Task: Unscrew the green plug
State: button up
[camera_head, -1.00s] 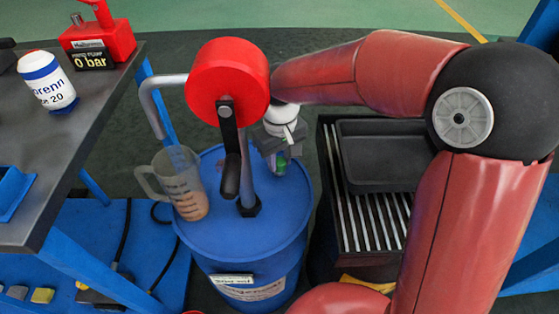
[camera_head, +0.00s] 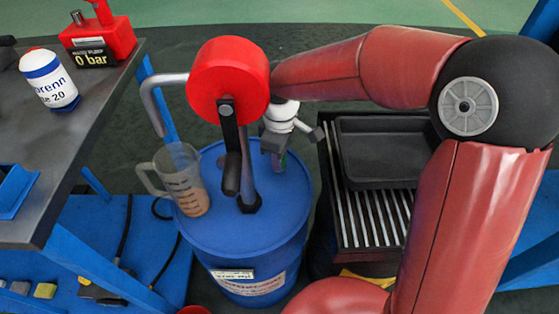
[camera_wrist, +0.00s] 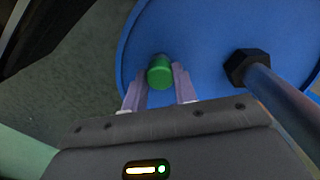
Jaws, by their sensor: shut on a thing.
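The green plug (camera_wrist: 160,76) sits on the top of the blue drum (camera_wrist: 205,25), near its rim. In the wrist view my gripper (camera_wrist: 160,69) has one finger on each side of the plug and is shut on it. In the head view my gripper (camera_head: 280,154) points down at the right side of the drum (camera_head: 240,237), and it mostly hides the plug there.
The red hand pump (camera_head: 228,80) with its crank and pipe stands on the drum, left of my gripper. A measuring jug (camera_head: 182,180) stands at the drum's left. A black tray (camera_head: 385,150) lies on a slatted stand at right. A workbench (camera_head: 70,150) is at left.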

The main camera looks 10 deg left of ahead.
jog(key=shift+w+r, duration=0.1)
jog(key=n, duration=0.5)
jog(key=o, duration=1.1)
jog(key=shift+c, duration=0.6)
